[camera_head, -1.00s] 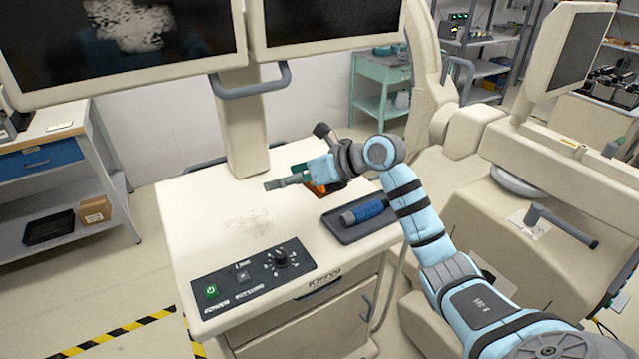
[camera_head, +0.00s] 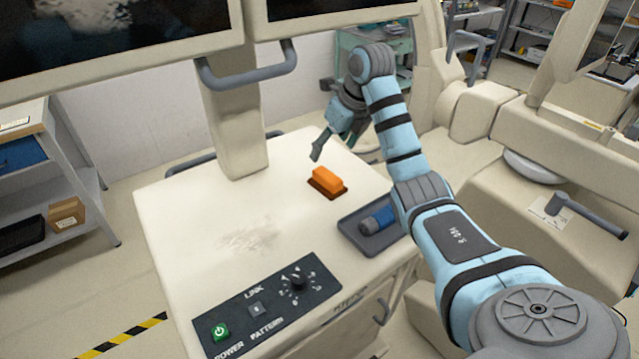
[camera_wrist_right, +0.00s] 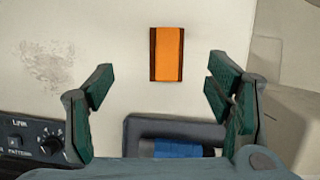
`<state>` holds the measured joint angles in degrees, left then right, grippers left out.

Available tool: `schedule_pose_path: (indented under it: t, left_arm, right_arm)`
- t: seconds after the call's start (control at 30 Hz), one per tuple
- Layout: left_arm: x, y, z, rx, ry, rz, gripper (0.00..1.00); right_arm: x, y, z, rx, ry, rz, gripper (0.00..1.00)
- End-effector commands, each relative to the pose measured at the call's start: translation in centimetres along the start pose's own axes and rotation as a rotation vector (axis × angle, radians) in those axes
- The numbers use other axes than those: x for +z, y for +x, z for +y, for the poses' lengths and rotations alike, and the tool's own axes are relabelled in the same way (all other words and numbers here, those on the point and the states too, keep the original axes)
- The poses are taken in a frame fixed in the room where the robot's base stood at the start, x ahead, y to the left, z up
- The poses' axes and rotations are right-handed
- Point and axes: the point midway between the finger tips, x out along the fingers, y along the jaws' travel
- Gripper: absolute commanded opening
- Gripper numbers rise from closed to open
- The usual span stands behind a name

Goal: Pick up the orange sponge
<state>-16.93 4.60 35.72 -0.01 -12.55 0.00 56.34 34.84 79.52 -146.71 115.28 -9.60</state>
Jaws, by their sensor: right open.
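The orange sponge (camera_head: 327,179) lies on the white cart top, with a dark brown layer showing along its lower edge. In the right wrist view the sponge (camera_wrist_right: 167,54) shows upper centre, ahead of and between the fingers. My right gripper (camera_head: 329,150) is above the cart, just behind the sponge in the head view, and points downward. In the wrist view the right gripper (camera_wrist_right: 160,90) is open and empty, its green-padded fingers wide apart. It does not touch the sponge. My left gripper is not in view.
A control panel (camera_head: 262,308) is at the front. A grey smudge (camera_head: 250,236) marks the cart top. A monitor column (camera_head: 237,120) rises behind.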

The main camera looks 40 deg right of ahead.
Motion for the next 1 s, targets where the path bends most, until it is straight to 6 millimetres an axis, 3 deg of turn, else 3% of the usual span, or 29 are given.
schedule_pose_path:
  t: [0.03,0.07,0.27,0.57,0.83,1.0]
  left_arm:
    - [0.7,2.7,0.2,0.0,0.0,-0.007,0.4]
    - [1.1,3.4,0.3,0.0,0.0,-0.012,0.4]
    - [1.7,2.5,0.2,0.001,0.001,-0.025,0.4]
    - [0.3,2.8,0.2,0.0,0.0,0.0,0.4]
    - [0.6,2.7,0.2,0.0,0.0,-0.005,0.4]
    - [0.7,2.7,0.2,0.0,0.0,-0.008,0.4]
  right_arm:
    - [-0.8,2.9,-0.2,0.0,0.006,0.002,0.73]
    - [-1.0,3.8,-0.3,-0.001,0.008,0.003,0.73]
    - [-0.7,6.8,-0.6,-0.004,0.011,0.002,0.73]
    - [-1.2,11.8,-1.0,-0.001,0.007,0.001,0.73]
    - [-1.1,12.4,-1.0,-0.003,0.006,-0.001,0.72]
    - [-1.1,12.4,-1.0,-0.003,0.006,0.0,0.45]
